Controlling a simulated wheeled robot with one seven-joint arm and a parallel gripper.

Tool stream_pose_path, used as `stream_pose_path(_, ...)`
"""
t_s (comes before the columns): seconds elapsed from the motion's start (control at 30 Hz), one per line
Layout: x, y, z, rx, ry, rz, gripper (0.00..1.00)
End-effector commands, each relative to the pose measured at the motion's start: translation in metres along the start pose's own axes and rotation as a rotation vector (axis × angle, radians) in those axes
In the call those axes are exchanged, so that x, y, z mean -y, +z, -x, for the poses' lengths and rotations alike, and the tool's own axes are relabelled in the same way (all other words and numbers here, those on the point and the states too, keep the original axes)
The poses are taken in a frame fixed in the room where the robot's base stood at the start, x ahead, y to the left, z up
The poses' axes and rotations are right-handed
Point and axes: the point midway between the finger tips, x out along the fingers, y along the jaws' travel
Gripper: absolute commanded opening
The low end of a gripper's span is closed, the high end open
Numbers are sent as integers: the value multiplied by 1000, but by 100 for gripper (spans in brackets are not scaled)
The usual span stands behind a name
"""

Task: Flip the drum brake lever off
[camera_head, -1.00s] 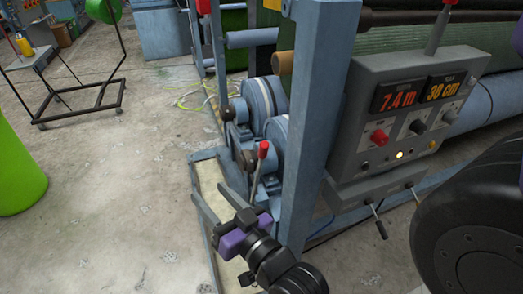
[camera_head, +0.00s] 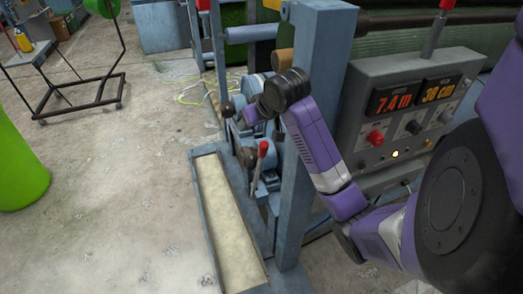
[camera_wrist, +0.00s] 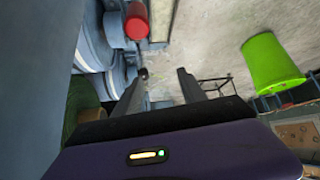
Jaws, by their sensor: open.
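The lever with a red knob (camera_head: 263,149) stands beside the blue drum housing, tilted slightly, behind the pale tray. In the wrist view a red knob (camera_wrist: 136,20) shows large at the upper left, outside my fingers. My gripper (camera_wrist: 160,76) is open, with nothing held between its two fingers. A small dark knob (camera_wrist: 143,73) shows near the left fingertip; I cannot tell whether they touch. In the head view my gripper's purple body is above and behind the red knob, and its fingers are mostly hidden by my wrist.
A blue upright post (camera_head: 318,55) stands close right of the lever, with my arm across it. The control box (camera_head: 400,80) is right of the post. A long pale tray (camera_head: 212,190) lies on the floor in front. The concrete floor at left is open, with a green bin (camera_head: 15,170).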

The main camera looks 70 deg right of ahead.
Motion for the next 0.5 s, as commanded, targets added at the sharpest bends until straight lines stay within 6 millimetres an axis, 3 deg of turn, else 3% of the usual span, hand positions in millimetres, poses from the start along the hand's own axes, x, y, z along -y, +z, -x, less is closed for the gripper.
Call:
stream_pose_path(0.1,-9,36,3,178,27,11,49)
stream_pose_path(0.2,-10,56,6,266,33,11,49)
stream_pose_path(0.5,-10,73,-4,317,36,8,49)
